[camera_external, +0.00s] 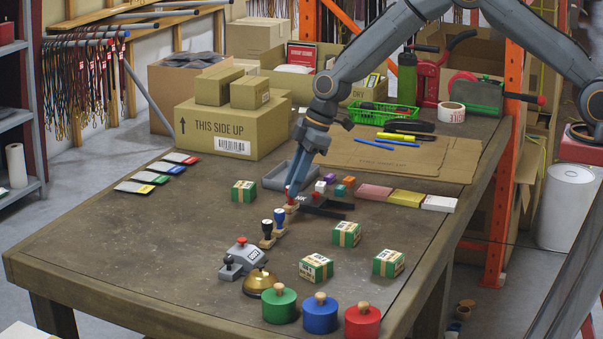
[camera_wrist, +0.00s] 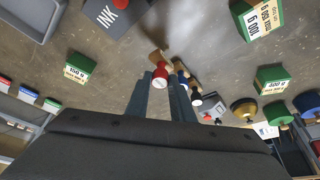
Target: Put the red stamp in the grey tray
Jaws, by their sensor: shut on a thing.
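The red stamp, with a wooden base, is between my gripper's fingers (camera_external: 291,192) in the external view, in line with two other stamps. In the wrist view the red stamp (camera_wrist: 161,72) sits between the two fingertips (camera_wrist: 160,80), which are shut on it. I cannot tell whether its base touches the table. The grey tray (camera_external: 274,183) lies just behind my gripper and is partly hidden by it. A corner of the grey tray (camera_wrist: 42,30) shows at the upper left of the wrist view.
A blue-handled stamp (camera_external: 280,216) and a black-handled stamp (camera_external: 267,228) stand close in front. A black ink pad (camera_wrist: 118,14) lies beside the red stamp. Small coloured blocks (camera_external: 349,181) sit right of the tray. Green boxes (camera_external: 243,191) stand around. The table's left front is clear.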

